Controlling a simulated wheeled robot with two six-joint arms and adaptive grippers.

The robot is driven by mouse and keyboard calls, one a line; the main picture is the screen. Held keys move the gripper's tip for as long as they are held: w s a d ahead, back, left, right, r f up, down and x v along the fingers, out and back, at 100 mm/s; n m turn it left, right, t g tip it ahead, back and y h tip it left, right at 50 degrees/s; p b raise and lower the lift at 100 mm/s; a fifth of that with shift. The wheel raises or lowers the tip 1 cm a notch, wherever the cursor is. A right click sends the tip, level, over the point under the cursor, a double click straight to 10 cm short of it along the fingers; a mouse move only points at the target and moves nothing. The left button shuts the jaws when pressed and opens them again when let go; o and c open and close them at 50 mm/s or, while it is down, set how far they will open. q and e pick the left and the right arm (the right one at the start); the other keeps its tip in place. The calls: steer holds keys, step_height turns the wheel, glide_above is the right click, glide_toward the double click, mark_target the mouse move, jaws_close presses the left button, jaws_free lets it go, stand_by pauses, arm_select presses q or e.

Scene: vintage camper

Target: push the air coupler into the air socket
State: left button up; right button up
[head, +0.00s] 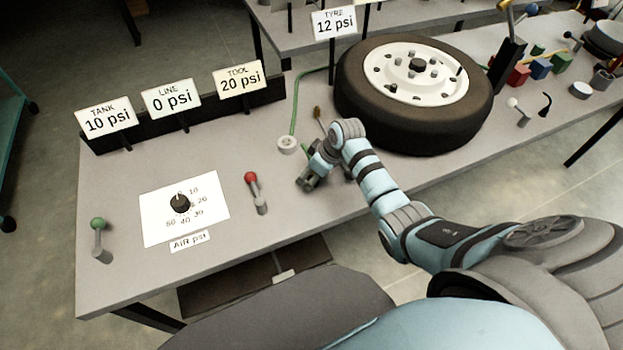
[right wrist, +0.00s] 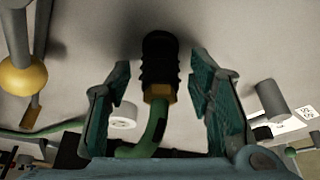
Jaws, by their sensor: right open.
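The air coupler (right wrist: 160,62) is a black ribbed grip with a brass collar and a green hose, seen in the right wrist view. My right gripper (right wrist: 162,92) is open, with one finger on each side of the coupler and visible gaps between. In the head view my right gripper (head: 308,180) is low over the bench, left of the tyre, and largely hides the coupler. A round white fitting (head: 287,144) sits on the bench by the green hose; it also shows in the right wrist view (right wrist: 123,115). I cannot pick out the air socket with certainty. My left gripper is not in view.
A red-knobbed lever (head: 252,190) stands left of my gripper, beside the dial panel (head: 184,207). A yellow-knobbed lever (right wrist: 22,75) is close on the other side. The tyre (head: 415,95) lies at the right. Signs (head: 171,99) line the back edge.

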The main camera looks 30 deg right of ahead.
steer(key=shift+r, duration=0.1)
steer(key=shift+c, duration=0.4)
jaws_close()
steer(key=shift+r, duration=0.65)
step_height(320, 180, up, 19)
steer(key=p, duration=0.3)
steer(key=shift+f, duration=0.15)
